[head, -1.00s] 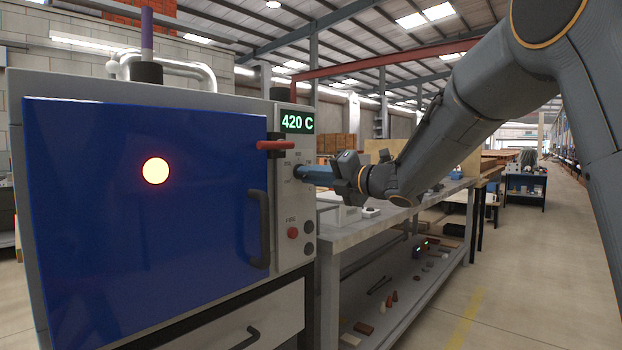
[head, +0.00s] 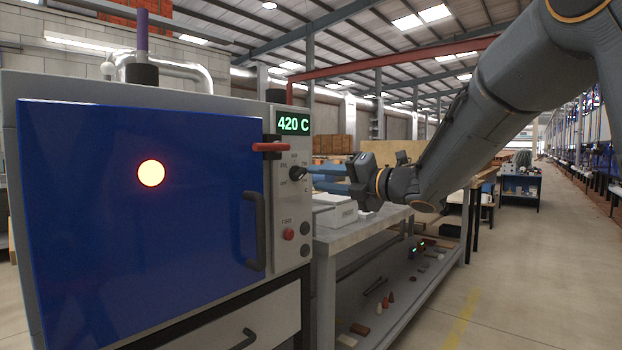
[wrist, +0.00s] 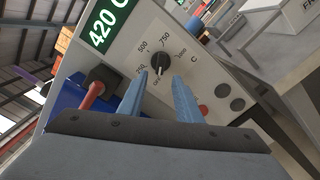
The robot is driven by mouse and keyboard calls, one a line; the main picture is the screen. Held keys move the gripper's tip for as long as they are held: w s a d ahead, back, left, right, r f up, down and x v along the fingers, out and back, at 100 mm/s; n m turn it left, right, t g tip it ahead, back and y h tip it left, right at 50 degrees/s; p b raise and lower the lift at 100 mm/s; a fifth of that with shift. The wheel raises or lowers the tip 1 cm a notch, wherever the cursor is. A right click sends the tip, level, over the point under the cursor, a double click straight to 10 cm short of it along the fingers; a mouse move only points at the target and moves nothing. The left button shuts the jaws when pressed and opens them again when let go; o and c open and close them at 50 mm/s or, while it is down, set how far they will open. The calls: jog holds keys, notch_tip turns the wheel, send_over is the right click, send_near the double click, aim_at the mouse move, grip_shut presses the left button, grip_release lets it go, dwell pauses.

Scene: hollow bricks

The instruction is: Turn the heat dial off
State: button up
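The heat dial (head: 297,173) is a small black knob on the kiln's grey control panel, below the green 420 C display (head: 293,123). In the wrist view the dial (wrist: 160,62) is ringed by temperature marks, and a pale pointer line on it seems to face the OFF side; the small lettering there is blurred. My gripper (head: 311,178) is open, its two blue fingers apart and empty, just to the right of the dial. In the wrist view the fingertips (wrist: 158,84) stand short of the dial, one to each side, with no contact visible.
A red-handled lever (head: 270,147) sticks out left of the dial. A red button (head: 288,234) and dark round buttons sit below it. The blue kiln door (head: 130,230) has a dark handle (head: 255,230). A workbench (head: 350,238) with a white box stands to the right.

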jog(key=v, duration=0.2)
jog(key=shift+s+d, duration=0.2)
jog(key=shift+d, duration=0.05)
